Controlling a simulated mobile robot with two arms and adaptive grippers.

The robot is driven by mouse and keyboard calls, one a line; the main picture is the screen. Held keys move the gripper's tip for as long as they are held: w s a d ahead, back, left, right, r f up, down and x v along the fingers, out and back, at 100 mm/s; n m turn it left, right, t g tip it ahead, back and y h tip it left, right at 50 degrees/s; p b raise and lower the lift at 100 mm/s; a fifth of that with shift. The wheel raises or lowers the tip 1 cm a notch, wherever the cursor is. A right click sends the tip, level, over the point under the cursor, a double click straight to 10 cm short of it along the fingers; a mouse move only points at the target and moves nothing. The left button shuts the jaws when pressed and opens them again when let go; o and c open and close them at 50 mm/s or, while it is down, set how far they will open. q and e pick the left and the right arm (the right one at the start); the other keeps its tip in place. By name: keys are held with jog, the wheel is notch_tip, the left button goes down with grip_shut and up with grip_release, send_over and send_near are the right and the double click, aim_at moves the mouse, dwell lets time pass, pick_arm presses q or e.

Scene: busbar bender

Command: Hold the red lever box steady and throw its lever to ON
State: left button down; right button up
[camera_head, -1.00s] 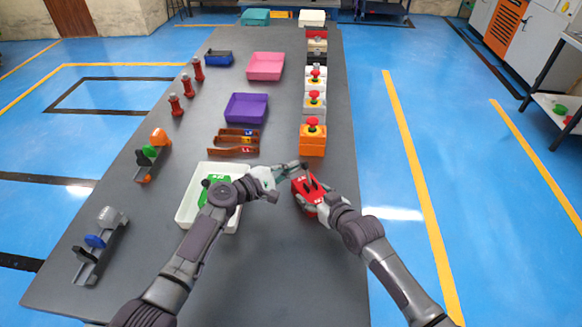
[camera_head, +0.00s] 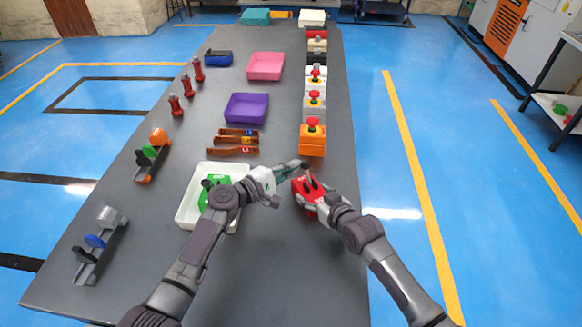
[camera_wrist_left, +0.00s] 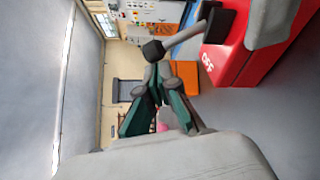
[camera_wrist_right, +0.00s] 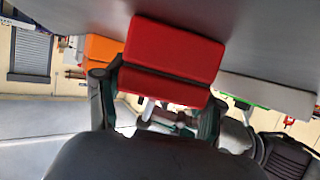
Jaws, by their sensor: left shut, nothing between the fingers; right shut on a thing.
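The red lever box (camera_head: 304,189) sits near the table's right edge in the head view. My right gripper (camera_wrist_right: 158,95) is shut on the box, with one finger on each side in the right wrist view. My left gripper (camera_head: 302,164) is shut and empty just beyond the box. In the left wrist view the box (camera_wrist_left: 232,62) shows an OFF label. Its metal lever ends in a black knob (camera_wrist_left: 153,50), right by my left fingertips (camera_wrist_left: 157,75). I cannot tell whether they touch. The ON marking is not readable.
A white tray (camera_head: 184,214) with a green item (camera_head: 213,181) stands left of the box. An orange emergency-stop box (camera_head: 312,144) stands beyond it, with more boxes in a row behind. Brown pieces (camera_head: 233,151) lie further left.

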pick_arm(q)
jog(key=shift+s+d+r+m, duration=0.3)
jog(key=shift+s+r+m, duration=0.1)
jog(key=shift+m, duration=0.1)
jog(key=shift+s+d+r+m, duration=0.3)
jog(key=shift+s+m, duration=0.1)
jog(key=shift+m, duration=0.3)
jog(key=m, duration=0.1)
jog(key=s+d+m, duration=0.1)
jog(key=m, duration=0.1)
jog(key=s+m+t+h, duration=0.1)
jog(key=m, duration=0.1)
jog(key=shift+d+r, duration=0.15)
jog(key=shift+r, duration=0.15)
jog(key=w+a+v, duration=0.1)
jog(key=v, duration=0.9)
jog(key=w+a+r+v, duration=0.1)
jog(key=a+v, duration=0.1)
jog(key=v, duration=0.9)
jog(key=shift+w+f, duration=0.2)
jog(key=shift+w, duration=0.1)
jog(key=shift+d, duration=0.1)
